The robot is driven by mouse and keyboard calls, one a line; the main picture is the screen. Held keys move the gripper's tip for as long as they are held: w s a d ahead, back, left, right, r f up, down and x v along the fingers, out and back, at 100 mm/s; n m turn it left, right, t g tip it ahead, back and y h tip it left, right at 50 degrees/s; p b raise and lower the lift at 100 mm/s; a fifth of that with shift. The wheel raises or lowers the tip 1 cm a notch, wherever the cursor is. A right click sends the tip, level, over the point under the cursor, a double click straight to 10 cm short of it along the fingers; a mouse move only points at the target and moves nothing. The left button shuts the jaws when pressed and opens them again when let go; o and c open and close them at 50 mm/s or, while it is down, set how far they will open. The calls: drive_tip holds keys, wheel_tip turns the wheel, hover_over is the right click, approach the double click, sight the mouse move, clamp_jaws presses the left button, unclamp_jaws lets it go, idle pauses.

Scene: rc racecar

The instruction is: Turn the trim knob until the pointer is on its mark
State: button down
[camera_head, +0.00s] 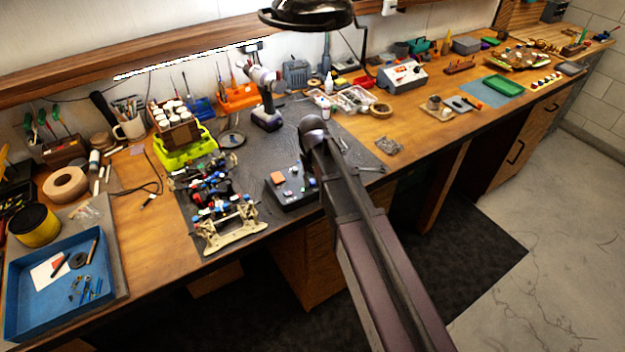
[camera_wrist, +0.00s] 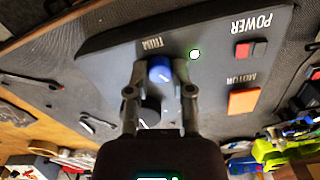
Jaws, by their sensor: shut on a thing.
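The control box (camera_head: 291,190) sits on the dark mat, with its right side behind my arm in the head view. In the wrist view its grey panel (camera_wrist: 105,68) appears upside down. The blue trim knob (camera_wrist: 160,71) is beside the TRIM label. My gripper (camera_wrist: 161,82) is shut on this knob, one finger on each side. A dark round shape (camera_wrist: 150,108) with white marks shows between the fingers, partly covered. I cannot make out the pointer or its mark. The gripper is hidden in the head view.
An RC car chassis (camera_head: 222,205) stands left of the box. A cordless drill (camera_head: 264,95) stands behind it.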

drive_tip(key=shift+c, duration=2.4)
unclamp_jaws()
drive_tip(key=shift+m, duration=0.3)
